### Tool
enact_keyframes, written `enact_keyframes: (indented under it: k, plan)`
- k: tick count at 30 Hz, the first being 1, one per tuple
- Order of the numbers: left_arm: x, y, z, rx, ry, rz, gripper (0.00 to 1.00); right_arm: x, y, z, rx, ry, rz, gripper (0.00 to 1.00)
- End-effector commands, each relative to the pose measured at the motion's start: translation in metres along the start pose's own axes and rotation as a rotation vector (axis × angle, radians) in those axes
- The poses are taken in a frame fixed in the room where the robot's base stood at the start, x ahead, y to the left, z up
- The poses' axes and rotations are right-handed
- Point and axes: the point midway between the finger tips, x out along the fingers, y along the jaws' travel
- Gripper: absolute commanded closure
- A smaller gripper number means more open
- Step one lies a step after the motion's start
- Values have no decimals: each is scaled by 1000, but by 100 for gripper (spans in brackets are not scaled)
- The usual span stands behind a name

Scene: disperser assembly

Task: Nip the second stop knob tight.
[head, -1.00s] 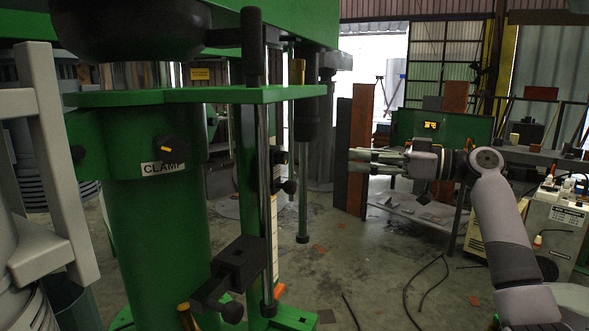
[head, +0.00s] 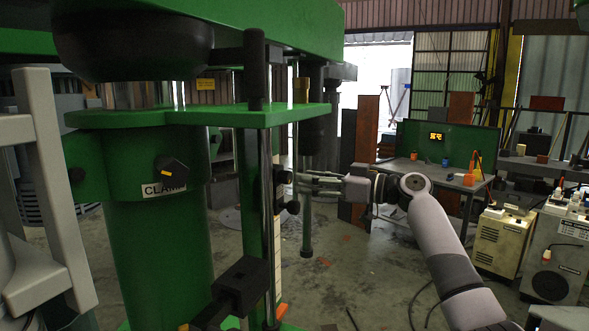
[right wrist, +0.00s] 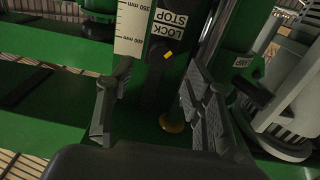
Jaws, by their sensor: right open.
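The green disperser (head: 160,250) fills the left of the head view. Two small black knobs sit one above the other beside its rod: an upper knob (head: 283,177) and a lower knob (head: 292,207). My right gripper (head: 297,183) is level with the upper one, its fingers pointing left at it. In the right wrist view a black knob with a yellow mark (right wrist: 166,54) shows below the LOCK STOP label (right wrist: 172,17), ahead between my spread fingers (right wrist: 158,76). Whether they touch it I cannot tell. My left gripper is out of view.
A black knob marked CLAMP (head: 172,170) is on the green column. A black block (head: 240,285) sits low on the rod. Cabinets (head: 557,255) stand at the right. The floor between is mostly clear.

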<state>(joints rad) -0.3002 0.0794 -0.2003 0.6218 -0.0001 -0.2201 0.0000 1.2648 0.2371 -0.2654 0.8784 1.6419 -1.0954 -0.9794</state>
Motion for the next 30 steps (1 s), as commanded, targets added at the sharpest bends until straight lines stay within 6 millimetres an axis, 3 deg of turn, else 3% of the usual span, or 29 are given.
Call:
enact_keyframes:
  k: [3,8,19,30]
  plan:
    - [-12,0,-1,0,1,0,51,21,-1,-4,2,0,-2,53]
    - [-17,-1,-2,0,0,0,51,38,0,-2,1,-1,-1,53]
    - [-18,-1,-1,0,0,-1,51,43,0,0,-1,0,1,53]
    - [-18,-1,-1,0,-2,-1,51,43,0,0,-1,0,1,77]
